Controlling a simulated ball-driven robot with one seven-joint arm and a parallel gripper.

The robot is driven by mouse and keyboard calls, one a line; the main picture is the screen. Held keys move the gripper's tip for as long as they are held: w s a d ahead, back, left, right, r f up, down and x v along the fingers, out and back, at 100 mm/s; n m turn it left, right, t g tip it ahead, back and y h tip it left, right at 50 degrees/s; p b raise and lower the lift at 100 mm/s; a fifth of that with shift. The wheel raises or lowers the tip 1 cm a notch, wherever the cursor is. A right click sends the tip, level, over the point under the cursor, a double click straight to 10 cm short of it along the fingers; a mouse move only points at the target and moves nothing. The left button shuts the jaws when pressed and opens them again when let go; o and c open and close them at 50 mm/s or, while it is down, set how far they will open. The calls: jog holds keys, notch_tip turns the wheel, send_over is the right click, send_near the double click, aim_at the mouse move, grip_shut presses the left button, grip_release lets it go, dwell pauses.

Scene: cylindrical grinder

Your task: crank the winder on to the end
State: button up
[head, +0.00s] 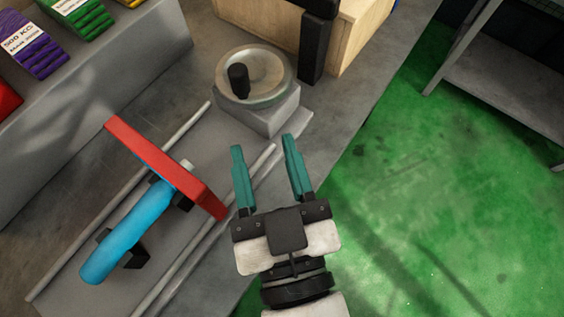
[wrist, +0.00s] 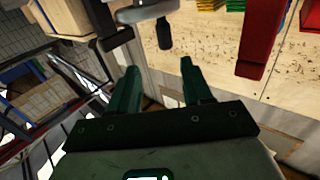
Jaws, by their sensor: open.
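The winder is a round metal handwheel (head: 255,76) with a black upright crank knob (head: 239,80) on its left side, set on a grey block (head: 272,118) at the bench edge. My gripper (head: 264,142) is open and empty, below and slightly right of the winder in the head view, with its teal fingers pointing toward it. The fingers are apart from the knob. In the wrist view the gripper (wrist: 158,72) also stands open, with the knob (wrist: 164,34) and part of the wheel (wrist: 143,12) beyond the fingertips.
A red plate (head: 165,165) and a blue cylinder (head: 128,232) sit over metal rails left of my gripper. A black post (head: 315,45) and wooden box (head: 352,38) stand behind the wheel.

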jog(key=v, duration=0.8)
jog(key=shift+s+b, duration=0.4)
jog(key=shift+b, duration=0.05)
